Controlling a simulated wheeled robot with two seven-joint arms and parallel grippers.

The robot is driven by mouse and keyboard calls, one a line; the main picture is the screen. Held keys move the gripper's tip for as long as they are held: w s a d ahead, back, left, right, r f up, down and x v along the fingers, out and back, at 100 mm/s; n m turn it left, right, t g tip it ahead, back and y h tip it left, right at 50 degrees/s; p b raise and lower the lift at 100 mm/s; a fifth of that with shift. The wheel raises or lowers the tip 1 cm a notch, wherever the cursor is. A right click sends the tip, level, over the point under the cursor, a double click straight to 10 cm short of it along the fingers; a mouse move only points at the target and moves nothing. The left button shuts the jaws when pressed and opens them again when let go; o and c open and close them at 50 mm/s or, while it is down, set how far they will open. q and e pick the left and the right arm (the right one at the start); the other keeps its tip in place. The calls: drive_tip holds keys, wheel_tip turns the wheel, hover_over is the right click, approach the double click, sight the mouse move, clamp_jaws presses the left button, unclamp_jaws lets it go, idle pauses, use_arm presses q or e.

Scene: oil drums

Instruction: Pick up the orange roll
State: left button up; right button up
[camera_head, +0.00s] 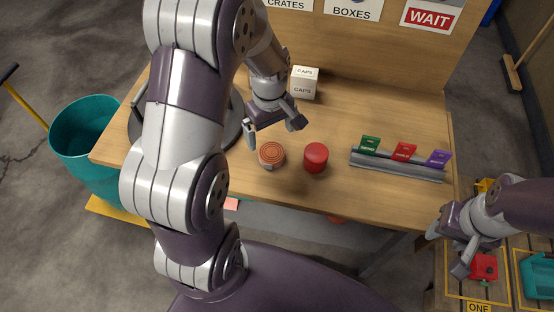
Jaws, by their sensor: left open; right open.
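The orange roll (271,155) stands on the wooden workbench near its front edge, with its ringed orange top facing up. My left gripper (274,131) is open and empty, pointing down just behind and above the roll. Its fingers are spread, one at the left and one at the right, and I see no contact with the roll. My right gripper (448,252) is open at the right, beyond the bench's front right corner, far from the roll.
A red round can (316,157) stands close to the right of the roll. A grey rack (397,166) holds green, red and purple cards. A teal bin (85,145) is left of the bench. A red container (485,266) sits below my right gripper.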

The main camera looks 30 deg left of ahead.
sight(272, 152)
use_arm(q)
wheel_tip(272, 152, down, 8)
drive_tip(key=shift+d+f, duration=0.1)
drive_tip(key=shift+f, duration=0.15)
drive_tip(key=c, duration=1.2)
